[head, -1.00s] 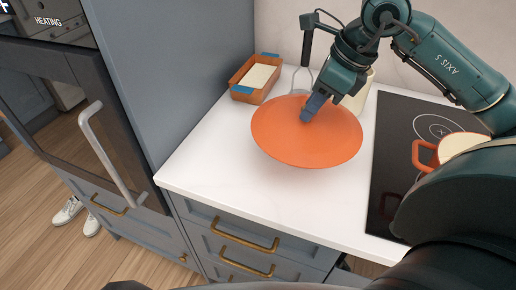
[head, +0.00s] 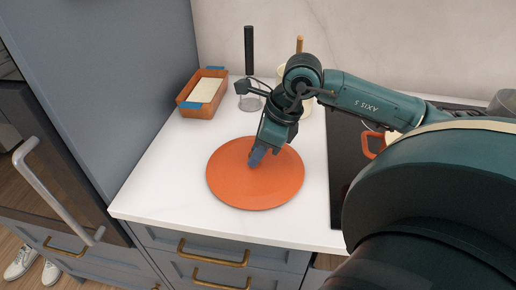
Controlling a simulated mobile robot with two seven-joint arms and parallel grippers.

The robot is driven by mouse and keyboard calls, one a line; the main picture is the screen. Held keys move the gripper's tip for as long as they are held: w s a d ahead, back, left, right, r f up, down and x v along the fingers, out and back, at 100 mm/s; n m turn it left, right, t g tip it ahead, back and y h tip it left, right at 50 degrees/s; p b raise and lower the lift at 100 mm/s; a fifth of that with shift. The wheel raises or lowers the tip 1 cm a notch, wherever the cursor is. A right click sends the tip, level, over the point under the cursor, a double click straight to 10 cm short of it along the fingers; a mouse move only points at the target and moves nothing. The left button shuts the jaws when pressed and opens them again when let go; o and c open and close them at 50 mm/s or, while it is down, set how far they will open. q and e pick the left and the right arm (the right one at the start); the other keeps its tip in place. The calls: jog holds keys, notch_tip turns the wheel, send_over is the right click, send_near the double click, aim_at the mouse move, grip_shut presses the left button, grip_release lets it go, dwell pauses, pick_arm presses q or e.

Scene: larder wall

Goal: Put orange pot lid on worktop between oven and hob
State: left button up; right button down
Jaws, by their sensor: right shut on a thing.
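The orange pot lid (head: 255,188) is a round, flat disc over the white worktop (head: 160,190), between the oven (head: 40,170) on the left and the black hob (head: 345,150) on the right. It looks level and very low; whether it touches the worktop I cannot tell. My right gripper (head: 258,156) points down at the lid's middle and is shut on its knob, which the fingers hide. My left gripper is not in view.
An orange loaf dish (head: 203,93) with pale contents stands at the back left. A dark-handled utensil (head: 249,60) and a pale crock (head: 304,112) stand behind my gripper. An orange-handled pot (head: 376,140) sits on the hob, partly hidden by my arm. The worktop's front left is clear.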

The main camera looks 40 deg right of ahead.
jog(key=shift+f+b, duration=0.15)
jog(key=shift+b, duration=0.15)
jog(key=c, duration=1.1)
grip_release()
jog(key=shift+r+p, duration=0.3)
jog(key=shift+r, duration=0.1)
pick_arm(q)
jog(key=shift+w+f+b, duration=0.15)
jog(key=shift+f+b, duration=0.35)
jog(key=shift+b, duration=0.6)
pick_arm(e)
jog(key=v, duration=1.1)
jog(key=shift+s+r, duration=0.2)
jog(key=shift+r, duration=0.05)
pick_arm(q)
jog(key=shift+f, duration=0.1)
